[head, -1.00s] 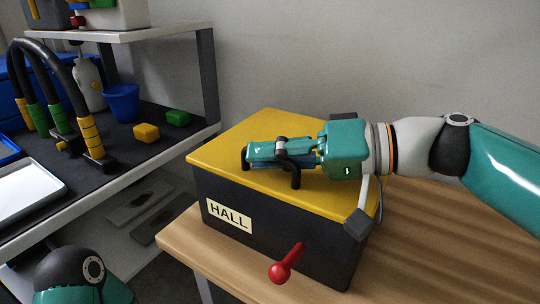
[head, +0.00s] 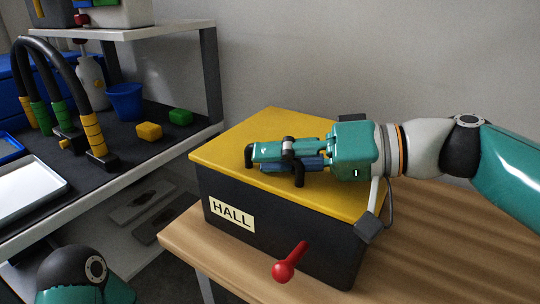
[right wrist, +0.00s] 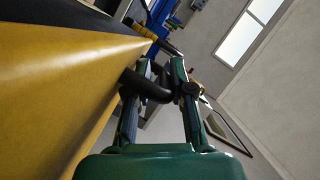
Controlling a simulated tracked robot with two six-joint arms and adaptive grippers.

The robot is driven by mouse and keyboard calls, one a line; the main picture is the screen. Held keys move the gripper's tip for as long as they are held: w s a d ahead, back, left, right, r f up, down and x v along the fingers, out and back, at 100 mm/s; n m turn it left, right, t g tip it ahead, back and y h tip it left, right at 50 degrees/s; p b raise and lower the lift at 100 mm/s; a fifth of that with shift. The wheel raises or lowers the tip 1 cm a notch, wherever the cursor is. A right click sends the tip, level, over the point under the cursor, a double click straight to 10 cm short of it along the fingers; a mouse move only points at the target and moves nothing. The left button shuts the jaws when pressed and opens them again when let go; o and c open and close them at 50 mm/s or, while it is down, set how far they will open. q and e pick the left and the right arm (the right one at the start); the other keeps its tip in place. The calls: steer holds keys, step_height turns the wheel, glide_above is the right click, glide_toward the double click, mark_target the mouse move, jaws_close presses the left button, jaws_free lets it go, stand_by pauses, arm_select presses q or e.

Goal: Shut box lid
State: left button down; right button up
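The box (head: 280,237) has a black body, a "HALL" label on its front and a yellow lid (head: 225,152). The lid lies flat over the body, with no gap showing along the front edge. My right gripper (head: 252,156) lies level over the lid's middle, coming in from the right. In the right wrist view the yellow lid (right wrist: 60,80) runs along the left beside the fingers (right wrist: 165,80). My left gripper is not in view.
A red-knobbed lever (head: 284,271) sticks out from the box front. The box stands on a wooden table (head: 445,255) with bare wood to the right. A shelf (head: 195,145) at left holds a blue cup (head: 126,101), yellow and green blocks and a white tray (head: 28,190).

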steer(key=v, duration=1.1)
steer(key=shift+d, duration=0.2)
